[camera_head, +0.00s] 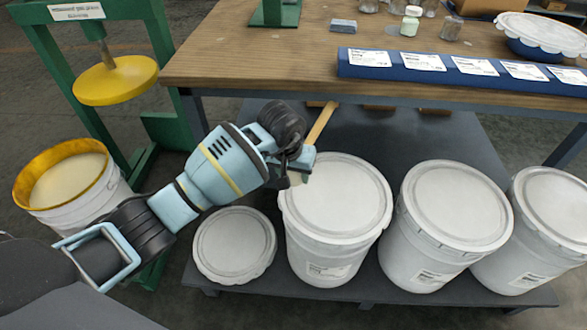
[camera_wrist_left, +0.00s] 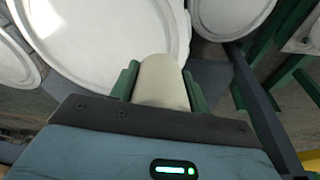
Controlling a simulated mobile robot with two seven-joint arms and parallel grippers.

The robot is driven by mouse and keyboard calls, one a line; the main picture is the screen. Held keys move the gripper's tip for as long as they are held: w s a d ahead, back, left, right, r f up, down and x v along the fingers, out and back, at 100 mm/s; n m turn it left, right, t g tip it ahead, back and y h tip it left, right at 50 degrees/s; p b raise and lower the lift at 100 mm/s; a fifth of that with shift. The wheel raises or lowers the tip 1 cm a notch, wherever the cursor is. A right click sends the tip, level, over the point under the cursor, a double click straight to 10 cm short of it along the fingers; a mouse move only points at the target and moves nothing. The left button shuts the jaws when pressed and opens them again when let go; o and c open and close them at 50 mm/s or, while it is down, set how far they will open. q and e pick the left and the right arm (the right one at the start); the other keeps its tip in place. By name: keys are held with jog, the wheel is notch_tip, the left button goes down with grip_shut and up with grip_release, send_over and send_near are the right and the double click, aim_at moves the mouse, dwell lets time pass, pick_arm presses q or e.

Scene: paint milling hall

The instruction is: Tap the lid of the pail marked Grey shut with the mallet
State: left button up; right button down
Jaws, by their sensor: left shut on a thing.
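My left gripper (camera_head: 300,166) is shut on the mallet (camera_head: 322,121), whose wooden handle sticks out beyond it toward the table. In the left wrist view a cream, rounded part of the mallet (camera_wrist_left: 163,82) sits between the green fingers. The gripper is over the left rim of a white lidded pail (camera_head: 335,200). Whether the mallet touches that lid I cannot tell. A second lidded pail (camera_head: 455,208) and a third (camera_head: 553,210) stand to the right. Their labels are too small to read, so I cannot tell which is Grey. My right gripper is not in view.
A round white lid or low lidded container (camera_head: 235,243) is left of the pails on the dark platform (camera_head: 400,290). The wooden table (camera_head: 270,55) with a blue label rail (camera_head: 460,70) is behind. A green press (camera_head: 117,80) and an open pail (camera_head: 75,190) are left.

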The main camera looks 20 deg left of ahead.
aim_at(293, 195)
pick_arm(q)
jog(key=shift+f, duration=0.35)
jog(key=shift+w+r, duration=0.1)
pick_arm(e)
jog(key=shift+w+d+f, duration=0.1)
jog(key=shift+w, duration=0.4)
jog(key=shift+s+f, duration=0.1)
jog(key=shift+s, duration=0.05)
